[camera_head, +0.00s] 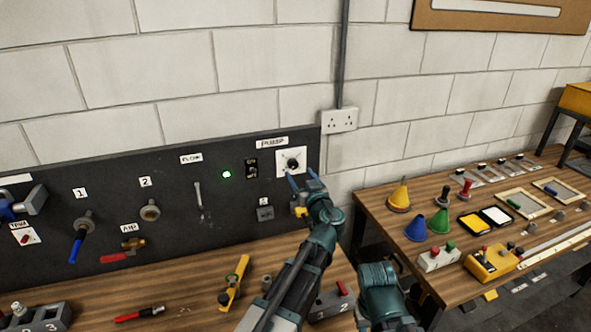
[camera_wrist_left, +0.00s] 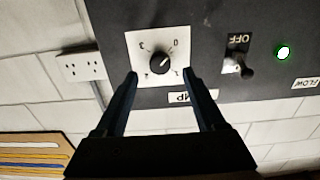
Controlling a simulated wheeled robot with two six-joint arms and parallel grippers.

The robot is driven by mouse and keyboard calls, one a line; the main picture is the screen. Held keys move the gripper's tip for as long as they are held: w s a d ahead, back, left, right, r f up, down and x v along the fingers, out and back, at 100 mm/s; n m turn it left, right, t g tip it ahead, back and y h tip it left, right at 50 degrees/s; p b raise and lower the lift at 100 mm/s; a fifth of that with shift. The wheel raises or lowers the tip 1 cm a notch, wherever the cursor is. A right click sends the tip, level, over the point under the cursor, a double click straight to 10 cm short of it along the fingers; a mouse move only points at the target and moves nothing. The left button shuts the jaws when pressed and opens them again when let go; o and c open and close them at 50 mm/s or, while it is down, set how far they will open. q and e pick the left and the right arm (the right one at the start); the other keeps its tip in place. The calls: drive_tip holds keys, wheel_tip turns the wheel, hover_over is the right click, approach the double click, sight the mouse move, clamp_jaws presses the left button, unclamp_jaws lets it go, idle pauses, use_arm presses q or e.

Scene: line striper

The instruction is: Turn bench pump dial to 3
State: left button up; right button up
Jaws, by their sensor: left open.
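The pump dial (camera_head: 291,163) is a black knob on a white square plate, under the PUMP label at the right end of the dark panel. In the left wrist view the dial (camera_wrist_left: 160,63) appears upside down, with numbers around it. A pale mark on the knob seems to point toward the 0. My left gripper (camera_head: 302,180) is just in front of and below the dial. In the left wrist view its two open fingers (camera_wrist_left: 160,80) point at the plate, one on each side of the knob, apparently not touching it. Nothing is between them.
An ON/OFF switch (camera_head: 252,167) and a lit green lamp (camera_head: 227,175) sit left of the dial. A wall socket (camera_head: 339,120) is to its right. Valves line the panel's left. Tools lie on the bench below; a second table (camera_head: 390,217) holds cones and boxes.

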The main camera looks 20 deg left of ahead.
sight(294, 166)
use_arm(q)
drive_tip(key=shift+x, duration=2.3)
clamp_jaws()
